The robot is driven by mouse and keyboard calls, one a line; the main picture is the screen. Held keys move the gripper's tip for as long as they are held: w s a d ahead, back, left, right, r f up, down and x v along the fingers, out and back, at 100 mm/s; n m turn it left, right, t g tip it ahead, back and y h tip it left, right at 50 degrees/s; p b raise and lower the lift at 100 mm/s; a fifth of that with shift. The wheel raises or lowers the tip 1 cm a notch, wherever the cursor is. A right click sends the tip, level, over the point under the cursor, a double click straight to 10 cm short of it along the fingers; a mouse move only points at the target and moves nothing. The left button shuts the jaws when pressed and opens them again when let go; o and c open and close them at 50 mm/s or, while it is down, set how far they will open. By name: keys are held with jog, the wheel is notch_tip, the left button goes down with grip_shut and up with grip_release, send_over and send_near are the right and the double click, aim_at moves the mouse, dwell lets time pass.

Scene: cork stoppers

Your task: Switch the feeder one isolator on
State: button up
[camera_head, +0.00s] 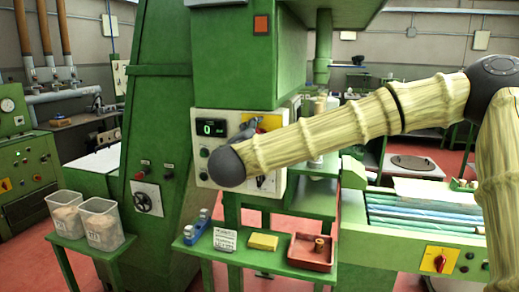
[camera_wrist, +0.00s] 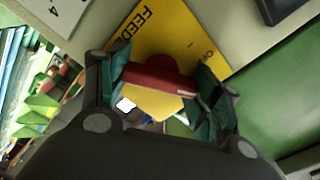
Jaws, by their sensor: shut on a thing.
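The feeder isolator shows in the wrist view as a yellow plate (camera_wrist: 185,38) with the letters "FEED" and part of a second word starting with "O". A red handle (camera_wrist: 158,82) stands out from it. My gripper (camera_wrist: 162,86) is shut on the red handle, with a green-padded finger at each end of it. The handle lies nearly crosswise in the picture, its right end slightly lower.
Below stands a green shelf with a red tray (camera_head: 312,265), a yellow block (camera_head: 263,241) and a blue item (camera_head: 197,227). Another red-and-yellow switch (camera_head: 440,259) sits on the machine at right.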

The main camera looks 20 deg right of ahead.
jog(key=m+b, duration=0.4)
jog(key=b, duration=0.1)
jog(key=shift+f+m, duration=0.3)
jog(key=shift+f, duration=0.05)
jog(key=shift+r+m+b, duration=0.1)
jog(key=shift+m+b, duration=0.4)
jog(key=shift+b, duration=0.2)
jog(key=shift+r, duration=0.1)
jog(key=o, duration=1)
jog(key=shift+d, duration=0.1)
jog(key=shift+s, duration=0.1)
jog(key=v, duration=1.2)
